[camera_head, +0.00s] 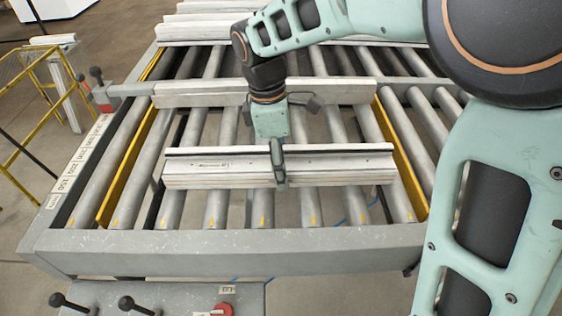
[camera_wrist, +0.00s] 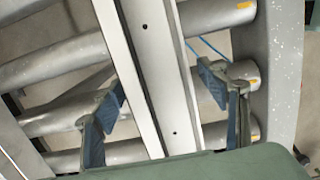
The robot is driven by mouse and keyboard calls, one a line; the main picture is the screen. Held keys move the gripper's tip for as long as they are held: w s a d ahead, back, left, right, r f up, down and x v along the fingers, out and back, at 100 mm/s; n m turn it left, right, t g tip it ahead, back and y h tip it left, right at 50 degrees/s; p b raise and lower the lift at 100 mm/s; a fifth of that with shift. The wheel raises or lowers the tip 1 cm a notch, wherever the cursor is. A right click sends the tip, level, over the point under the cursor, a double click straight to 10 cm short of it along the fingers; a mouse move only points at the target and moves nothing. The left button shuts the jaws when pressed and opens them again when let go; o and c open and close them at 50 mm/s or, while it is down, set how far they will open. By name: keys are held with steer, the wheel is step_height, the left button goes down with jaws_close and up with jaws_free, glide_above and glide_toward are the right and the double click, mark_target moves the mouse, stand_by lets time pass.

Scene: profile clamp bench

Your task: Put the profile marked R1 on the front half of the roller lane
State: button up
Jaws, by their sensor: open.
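A long pale grey profile (camera_head: 340,163) lies crosswise on the rollers of the front half of the roller lane (camera_head: 150,241), between the yellow side guides. No R1 mark is legible on it. My gripper (camera_head: 279,168) is at the profile's middle, pointing down. In the wrist view the profile (camera_wrist: 160,60) runs between the two spread fingers of my gripper (camera_wrist: 168,108), with visible gaps on both sides. The gripper is open. Its palm hides the near end of the profile in that view.
A pale crossbar (camera_head: 200,94) spans the lane behind the profile. Several more pale profiles (camera_head: 195,30) lie at the back. Yellow guides (camera_head: 128,165) flank the front rollers. Black-knobbed levers (camera_head: 135,304) and a red button (camera_head: 222,309) are at the front. A yellow railing (camera_head: 22,143) stands left.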

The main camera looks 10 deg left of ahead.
step_height(320, 180, up, 12)
steer(key=a, duration=0.1)
steer(key=shift+s+a, duration=0.15)
steer(key=shift+a, duration=0.05)
